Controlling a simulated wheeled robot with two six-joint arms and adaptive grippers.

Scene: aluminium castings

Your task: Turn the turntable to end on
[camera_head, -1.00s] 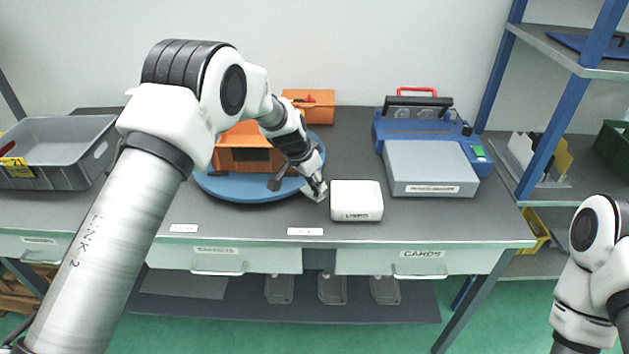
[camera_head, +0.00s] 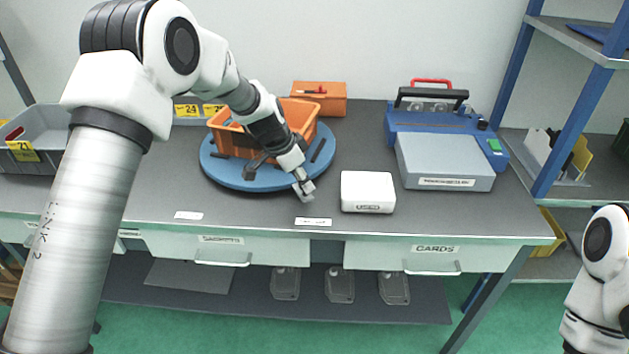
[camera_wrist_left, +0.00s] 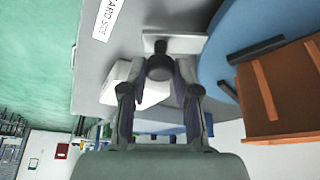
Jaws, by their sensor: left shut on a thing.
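The blue round turntable (camera_head: 228,178) lies on the grey bench, left of the bench's middle. An orange crate (camera_head: 303,115) stands on it, with dark bars (camera_head: 318,150) on the disc beside it. My left gripper (camera_head: 303,187) is at the turntable's front right edge. In the left wrist view its fingers are closed around a dark round knob (camera_wrist_left: 160,67) on a pale plate (camera_wrist_left: 186,43), beside the turntable (camera_wrist_left: 225,62) and the crate (camera_wrist_left: 270,90). My arm hides part of the crate and disc. My right gripper is out of view; only its arm shows at the right.
A small white box (camera_head: 367,190) stands right of my left gripper. Behind it is a blue device with a grey top (camera_head: 445,160). Another orange box (camera_head: 319,98) stands behind the turntable, and a grey bin (camera_head: 45,130) at the far left. A shelf rack (camera_head: 575,105) is at the right.

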